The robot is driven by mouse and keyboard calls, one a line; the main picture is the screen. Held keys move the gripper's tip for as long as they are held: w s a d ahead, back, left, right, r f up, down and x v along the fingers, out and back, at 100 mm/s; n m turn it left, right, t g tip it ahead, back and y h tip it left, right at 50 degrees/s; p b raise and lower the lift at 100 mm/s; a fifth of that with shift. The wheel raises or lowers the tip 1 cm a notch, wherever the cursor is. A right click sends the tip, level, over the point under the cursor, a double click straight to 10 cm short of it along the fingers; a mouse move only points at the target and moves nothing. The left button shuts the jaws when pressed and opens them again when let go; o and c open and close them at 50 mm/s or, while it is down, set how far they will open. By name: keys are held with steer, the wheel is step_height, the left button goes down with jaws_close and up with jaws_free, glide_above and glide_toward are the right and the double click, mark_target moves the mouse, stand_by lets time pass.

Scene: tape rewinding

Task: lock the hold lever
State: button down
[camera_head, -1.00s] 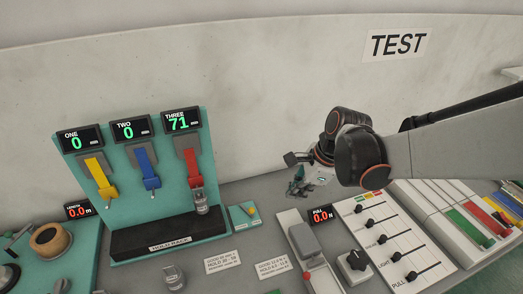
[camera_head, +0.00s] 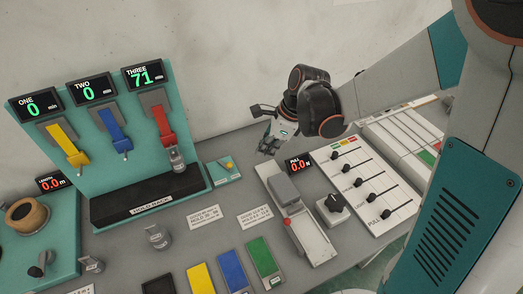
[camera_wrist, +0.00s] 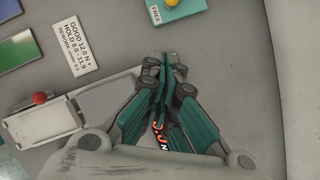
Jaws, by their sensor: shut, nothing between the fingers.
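The hold lever looks to be the small lever with a yellow knob (camera_head: 229,166) on a teal plate (camera_head: 216,178), right of the hold rack. In the wrist view the yellow knob (camera_wrist: 172,2) is cut by the top edge, and the teal plate (camera_wrist: 188,9) has a label reading FREE. My gripper (camera_head: 268,146) is above the bench, to the right of and beyond the lever, apart from it. In the wrist view my gripper (camera_wrist: 164,62) has its fingers together and empty, pointing toward the plate.
The hold rack (camera_head: 145,206) carries yellow, blue and red tapes at left. A grey pull unit with a red knob (camera_head: 288,222), a black dial (camera_head: 336,203) and a slider panel (camera_head: 372,185) stand at right. Bare bench lies between lever and pull unit.

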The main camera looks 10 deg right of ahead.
steer(key=b+x, duration=0.2)
steer(key=x, duration=0.5)
steer(key=shift+f, duration=0.15)
steer(key=a, duration=0.1)
steer(key=a+b, duration=0.1)
steer(key=a, duration=0.1)
steer(key=shift+w+f, duration=0.2)
steer(key=shift+w, duration=0.2)
steer(key=shift+w+a+r, duration=0.1)
steer(key=shift+w+a, duration=0.1)
steer(key=shift+a, duration=0.35)
steer(key=shift+s+a+m+t+b, duration=0.35)
steer(key=shift+s+a+m, duration=0.3)
steer(key=shift+m, duration=0.35)
steer(key=shift+s+a+m, duration=0.25)
steer(key=shift+s+m, duration=0.1)
steer(key=shift+m, duration=0.15)
steer(key=shift+s+a, duration=0.3)
steer(key=shift+a, duration=0.2)
steer(key=shift+s+a, duration=0.3)
steer(key=shift+a, duration=0.2)
steer(key=shift+s+a+t, duration=0.25)
steer(key=shift+s+a, duration=0.05)
steer(key=shift+a, duration=0.5)
steer(key=shift+w, duration=0.1)
